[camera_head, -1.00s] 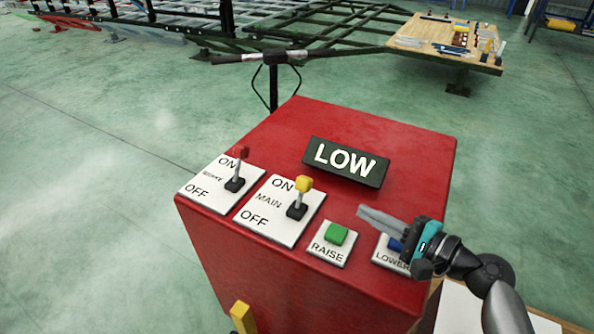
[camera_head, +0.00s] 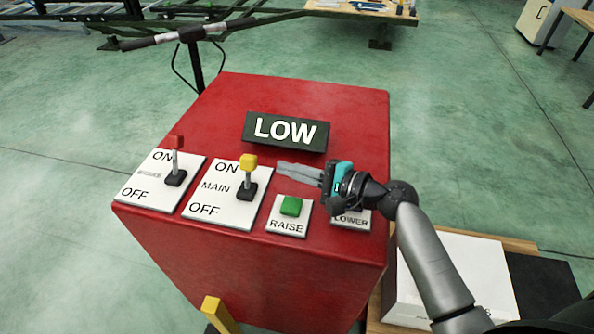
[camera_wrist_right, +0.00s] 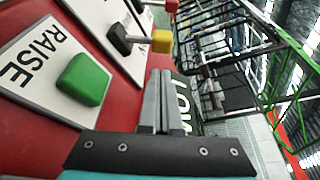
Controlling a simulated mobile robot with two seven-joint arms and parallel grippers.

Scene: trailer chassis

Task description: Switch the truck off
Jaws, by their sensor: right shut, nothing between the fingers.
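A red control box (camera_head: 345,110) stands in front of me. Its yellow-tipped MAIN lever (camera_head: 249,174) leans up toward ON on a white ON/OFF plate (camera_head: 222,205). The red-tipped BRAKE lever (camera_head: 175,158) to its left also points up toward ON. My right gripper (camera_head: 281,168) is shut and empty, above the green RAISE button (camera_head: 291,206). Its fingertips point left at the MAIN lever, a short gap away. In the right wrist view the shut fingers (camera_wrist_right: 156,100) point toward the yellow knob (camera_wrist_right: 162,41). My arm partly covers the LOWER plate (camera_head: 350,220). My left gripper is out of view.
A dark sign reading LOW (camera_head: 285,131) stands on the box behind my right gripper. A yellow handle (camera_head: 218,312) sticks out at the box's front. A white box (camera_head: 450,275) stands at right. The trailer frame (camera_head: 95,35) and a wooden table (camera_head: 365,8) are farther back.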

